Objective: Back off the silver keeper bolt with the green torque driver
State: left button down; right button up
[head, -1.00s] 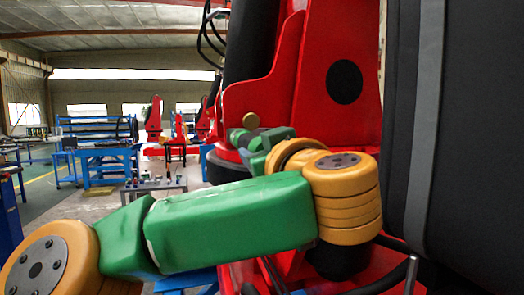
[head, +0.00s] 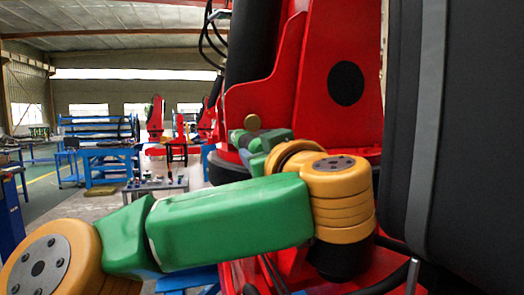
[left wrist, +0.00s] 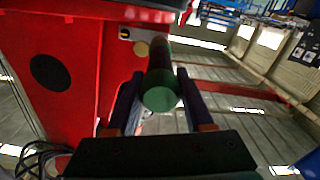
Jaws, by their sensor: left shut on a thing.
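In the left wrist view, the green torque driver (left wrist: 161,92) is a round green cylinder seen end-on, its dark shaft pointing away. My left gripper (left wrist: 158,82) is shut on it, with one dark finger on each side. In the head view, my green and yellow left arm reaches in from the left to the red machine; its wrist and gripper are largely hidden behind the yellow joint. I cannot pick out the silver keeper bolt for certain, nor tell whether the driver's tip touches anything. My right gripper is not in view.
A black padded block (head: 475,130) fills the right side. Blue benches (head: 105,160) stand behind; the floor at left is open.

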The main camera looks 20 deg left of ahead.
pick_arm(q)
jog(key=shift+w+a+r, duration=0.1)
jog(key=shift+w+a, duration=0.15)
jog(key=shift+w, duration=0.05)
dwell(0.8)
jog(key=shift+r+p, duration=0.15)
jog(key=shift+p, duration=0.45)
dwell(4.9)
jog(key=shift+s+d, duration=0.1)
jog(key=shift+s, duration=0.05)
dwell(0.4)
jog(key=shift+s+d+f+b, duration=0.25)
jog(key=shift+s+f+b, duration=0.1)
jog(key=shift+b, duration=0.15)
jog(key=shift+r+b+v, duration=0.2)
jog(key=shift+b+v, duration=0.1)
jog(key=shift+v, duration=1.4)
